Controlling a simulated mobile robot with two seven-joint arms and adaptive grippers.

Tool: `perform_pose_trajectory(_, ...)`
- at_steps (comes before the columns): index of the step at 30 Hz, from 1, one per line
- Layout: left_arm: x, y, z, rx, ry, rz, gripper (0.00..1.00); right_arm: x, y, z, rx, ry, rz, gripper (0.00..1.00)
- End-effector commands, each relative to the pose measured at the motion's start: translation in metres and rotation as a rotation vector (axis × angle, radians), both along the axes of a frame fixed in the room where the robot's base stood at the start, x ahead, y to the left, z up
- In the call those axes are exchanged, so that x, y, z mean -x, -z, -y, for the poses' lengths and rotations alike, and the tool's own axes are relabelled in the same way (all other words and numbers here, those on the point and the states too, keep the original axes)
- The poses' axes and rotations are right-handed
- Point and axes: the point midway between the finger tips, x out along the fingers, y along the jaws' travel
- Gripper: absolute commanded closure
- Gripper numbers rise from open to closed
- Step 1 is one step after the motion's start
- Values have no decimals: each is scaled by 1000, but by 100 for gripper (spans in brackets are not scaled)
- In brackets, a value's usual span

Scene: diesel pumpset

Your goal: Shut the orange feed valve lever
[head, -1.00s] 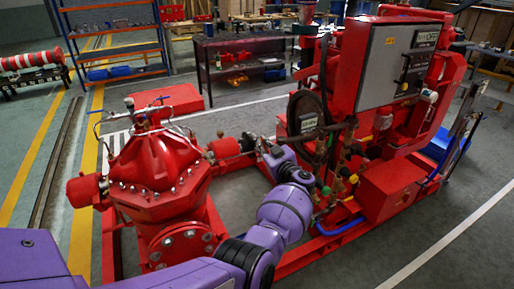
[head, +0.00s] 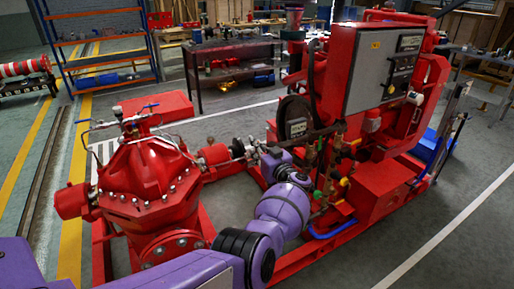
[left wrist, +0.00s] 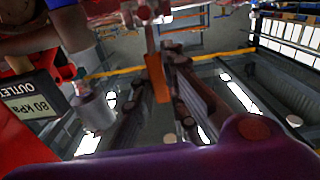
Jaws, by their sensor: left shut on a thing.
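The orange lever (left wrist: 156,78) shows in the left wrist view as a short flat bar hanging below red and metal pipe fittings. My left gripper (left wrist: 165,68) is shut on it, with dark fingers on both sides. In the head view my purple left arm (head: 283,208) reaches to the valve and pipe cluster (head: 322,165) on the front of the red pumpset. The fingers and the held lever cannot be made out clearly there. My right gripper is out of view.
An "OUTLET 80 kPa" label (left wrist: 30,100) is close by at the left of the wrist view. A grey control box (head: 385,68) stands above the pipes. The red pump casing (head: 145,180) stands to the left. Grey floor (head: 450,225) is clear at the right.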

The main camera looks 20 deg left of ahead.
Motion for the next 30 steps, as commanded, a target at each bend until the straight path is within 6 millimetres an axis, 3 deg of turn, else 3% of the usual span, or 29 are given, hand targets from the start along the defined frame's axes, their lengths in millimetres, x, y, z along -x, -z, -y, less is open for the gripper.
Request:
perform_pose_trajectory(1, 0, 0, 0, 1, 1, 1, 100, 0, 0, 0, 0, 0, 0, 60)
perform_pose_trajectory(2, 0, -1, 0, 1, 1, 1, 87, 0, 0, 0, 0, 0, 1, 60)
perform_pose_trajectory(6, 0, 0, 0, 1, 0, 2, 68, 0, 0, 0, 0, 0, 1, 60)
perform_pose_trajectory(19, 3, 1, 5, 4, 2, 2, 68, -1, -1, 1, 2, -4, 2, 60)
perform_pose_trajectory(24, 17, 2, 20, 6, 1, 3, 68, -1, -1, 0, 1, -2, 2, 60)
perform_pose_trajectory(30, 45, 2, 54, 8, 2, 1, 68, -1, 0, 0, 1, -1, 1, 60)
